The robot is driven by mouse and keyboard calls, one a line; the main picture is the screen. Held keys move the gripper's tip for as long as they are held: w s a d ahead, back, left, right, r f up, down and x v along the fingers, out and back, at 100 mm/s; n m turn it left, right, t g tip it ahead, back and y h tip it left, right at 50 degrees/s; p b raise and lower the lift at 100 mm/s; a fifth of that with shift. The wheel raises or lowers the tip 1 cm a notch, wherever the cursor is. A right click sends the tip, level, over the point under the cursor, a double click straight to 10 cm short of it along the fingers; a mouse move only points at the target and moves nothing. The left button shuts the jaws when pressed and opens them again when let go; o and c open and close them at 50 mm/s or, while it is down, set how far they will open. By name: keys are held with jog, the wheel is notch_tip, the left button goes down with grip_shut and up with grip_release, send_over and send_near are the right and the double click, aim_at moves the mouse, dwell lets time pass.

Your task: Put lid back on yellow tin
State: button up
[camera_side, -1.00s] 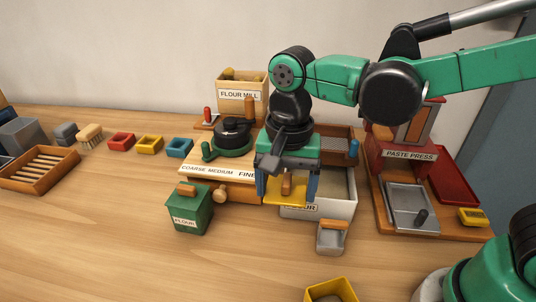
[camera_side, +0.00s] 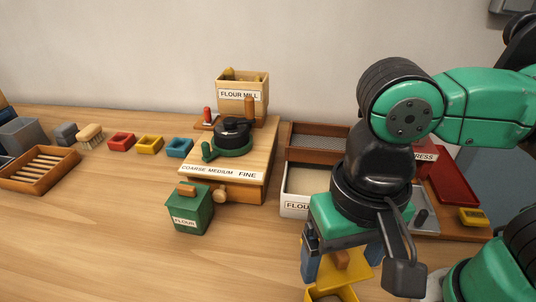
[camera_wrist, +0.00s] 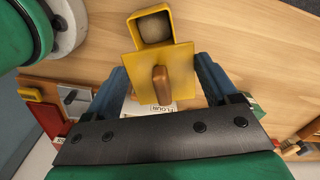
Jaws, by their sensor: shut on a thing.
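The open yellow tin (camera_side: 322,293) is partly hidden under the lid at the bottom of the side view. In the wrist view the tin (camera_wrist: 137,28) shows its open top with pale contents, and the lid overlaps one edge of it. Whether lid and tin touch cannot be told.
A green lidded flour tin (camera_side: 189,209) stands to the left. Behind are the flour mill (camera_side: 238,140) and a white flour box (camera_side: 292,206). The paste press, partly hidden by my arm, stands at the right. Table at the front left is clear.

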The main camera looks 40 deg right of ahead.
jog(key=shift+s+f+n, duration=0.3)
jog(key=shift+s+f, duration=0.45)
jog(key=shift+s, duration=0.2)
jog(key=shift+f, duration=2.75)
jog(key=shift+f, duration=0.4)
jog(key=o, duration=1.1)
jog(key=shift+c, duration=0.2)
jog(key=shift+d+r, duration=0.1)
jog(key=shift+r, duration=3.45)
